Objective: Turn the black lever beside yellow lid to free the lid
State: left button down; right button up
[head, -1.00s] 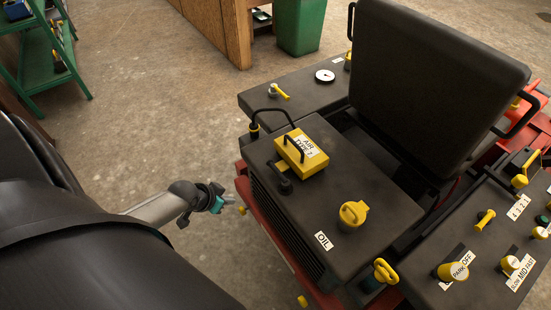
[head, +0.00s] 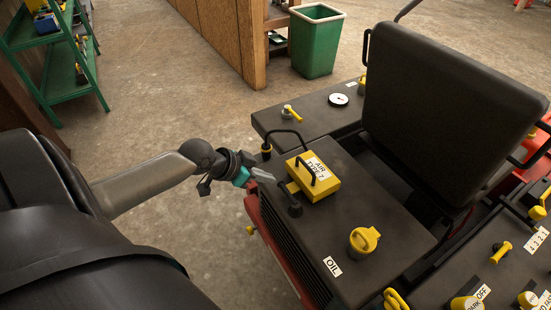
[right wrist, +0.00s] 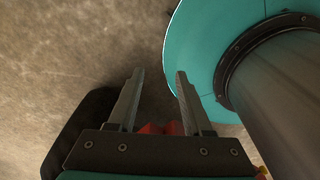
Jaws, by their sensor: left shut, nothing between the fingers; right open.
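The yellow lid (head: 325,187) with a black handle and an "AIR TYPE 7" label sits on the dark machine hood in the head view. The black lever (head: 289,202) stands on the hood beside the lid, on its near left side. My left gripper (head: 268,177) is shut and empty, just left of the lid and lever at the hood's edge. Its tip is close to the lever; I cannot tell if they touch. My right gripper (right wrist: 155,95) shows in the right wrist view, open with nothing between its fingers.
A yellow oil cap (head: 363,241) stands on the hood near the "OIL" label. A black seat (head: 450,105) rises at the right. A black hose (head: 285,132) arches behind the lid. A green bin (head: 316,45) stands farther back. Concrete floor lies open to the left.

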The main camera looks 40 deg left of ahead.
aim_at(288, 197)
pick_arm(q)
jog(key=b+x, duration=0.2)
jog(key=x, duration=0.3)
jog(key=shift+f, duration=0.2)
jog(key=b+x, duration=0.1)
jog(key=x, duration=0.2)
jog(key=shift+w, duration=0.1)
jog(key=shift+w+d+f, duration=0.1)
jog(key=shift+w+f, duration=0.2)
jog(key=shift+f, duration=0.05)
pick_arm(e)
jog(key=shift+t, duration=0.3)
jog(key=w+d+f, duration=0.2)
jog(key=w+f, duration=0.1)
jog(key=shift+w+d+f, duration=0.1)
jog(key=shift+d+f, duration=0.05)
jog(key=shift+d, duration=0.05)
